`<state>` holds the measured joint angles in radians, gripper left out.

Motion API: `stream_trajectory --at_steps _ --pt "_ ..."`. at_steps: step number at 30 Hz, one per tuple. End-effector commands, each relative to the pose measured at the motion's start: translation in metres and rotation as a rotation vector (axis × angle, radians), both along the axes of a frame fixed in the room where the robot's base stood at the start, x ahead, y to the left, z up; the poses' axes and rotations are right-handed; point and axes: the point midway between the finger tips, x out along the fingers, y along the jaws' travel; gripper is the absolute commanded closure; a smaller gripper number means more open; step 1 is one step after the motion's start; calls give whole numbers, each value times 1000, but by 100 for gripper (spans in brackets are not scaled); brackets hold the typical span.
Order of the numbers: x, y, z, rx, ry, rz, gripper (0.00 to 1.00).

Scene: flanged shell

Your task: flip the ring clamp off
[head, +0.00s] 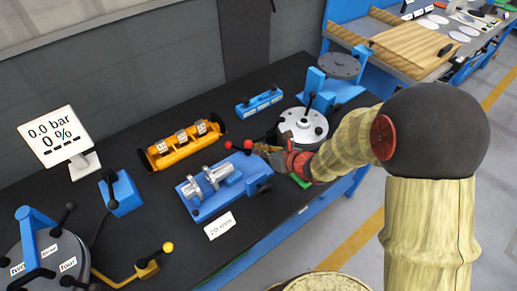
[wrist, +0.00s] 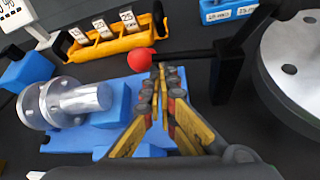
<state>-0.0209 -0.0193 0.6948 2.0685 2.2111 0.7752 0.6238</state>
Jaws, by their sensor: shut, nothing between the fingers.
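My gripper (head: 262,149) reaches in from the right, its fingers together and empty; they also show in the wrist view (wrist: 164,70). A red ball knob (wrist: 140,61) is close to the left of the fingertips. A black bar runs right from behind the fingertips to a black upright post (wrist: 226,65). In the head view, a red knob (head: 228,145) shows left of the gripper. I cannot tell whether the fingers touch the knob or bar. A round metal flange (head: 303,125) stands behind my gripper. I cannot clearly make out the ring clamp itself.
A blue fixture (head: 203,209) holding a metal flanged cylinder (head: 207,181) lies left of my gripper. An orange rack (head: 160,160) and a small blue block (head: 259,104) stand behind. A sign (head: 220,225) stands in front. The black bench top between them is partly clear.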

Motion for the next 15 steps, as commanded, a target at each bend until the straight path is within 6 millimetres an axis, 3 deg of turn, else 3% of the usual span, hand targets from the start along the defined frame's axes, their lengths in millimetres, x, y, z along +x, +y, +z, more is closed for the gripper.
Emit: stream_trajectory --at_steps 15 --pt "3 -3 25 179 119 -2 100"
